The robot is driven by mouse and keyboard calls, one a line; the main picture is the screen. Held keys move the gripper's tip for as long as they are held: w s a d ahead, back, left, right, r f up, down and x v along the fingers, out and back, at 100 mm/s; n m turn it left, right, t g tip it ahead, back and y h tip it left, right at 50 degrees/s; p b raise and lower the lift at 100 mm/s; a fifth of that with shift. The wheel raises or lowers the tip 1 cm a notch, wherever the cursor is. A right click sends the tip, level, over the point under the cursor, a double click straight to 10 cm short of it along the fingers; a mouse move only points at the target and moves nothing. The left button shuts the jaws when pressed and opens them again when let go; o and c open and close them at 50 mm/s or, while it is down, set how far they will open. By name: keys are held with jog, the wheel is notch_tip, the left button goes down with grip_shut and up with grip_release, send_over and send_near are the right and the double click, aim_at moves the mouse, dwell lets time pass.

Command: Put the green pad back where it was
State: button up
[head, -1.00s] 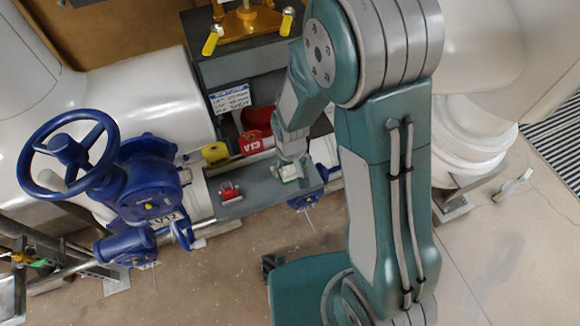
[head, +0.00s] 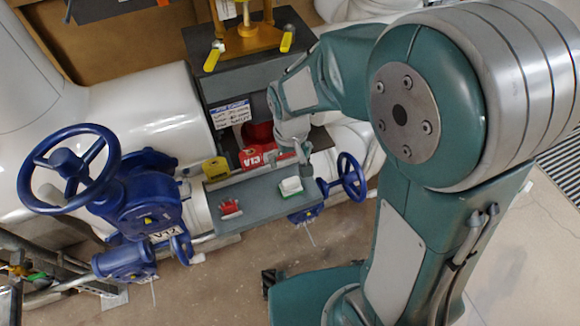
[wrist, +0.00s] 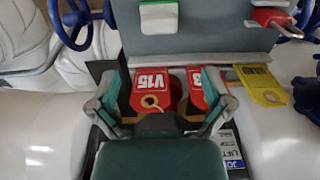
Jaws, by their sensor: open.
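The green pad (head: 290,188) sits on the grey shelf (head: 255,200), toward its right part. My gripper (head: 292,152) is behind the shelf, near the red tags. In the wrist view my gripper (wrist: 160,95) has its two fingers spread wide, with nothing held between them. The fingers partly cover the red tags.
A red padlock (head: 230,208) lies on the shelf's left part. A red V15 tag (wrist: 155,92), another red tag (wrist: 196,90) and a yellow tag (wrist: 260,84) hang by the shelf. A blue handwheel (head: 350,178) stands close on the right.

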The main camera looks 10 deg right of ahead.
jog(key=s+d+r+m+t, duration=0.1)
jog(key=s+d+r+t, duration=0.1)
jog(key=s+d+r, duration=0.3)
jog(key=s+d+r+m+t, duration=0.2)
jog(key=s+d+r, duration=0.3)
jog(key=r, duration=0.8)
jog(key=s+t, duration=0.1)
jog(key=s, duration=0.1)
jog(key=shift+s+d+r+t, duration=0.15)
jog(key=shift+s+d+t, duration=0.15)
jog(key=shift+s+d, duration=0.1)
jog(key=shift+w, duration=0.1)
dwell(1.2)
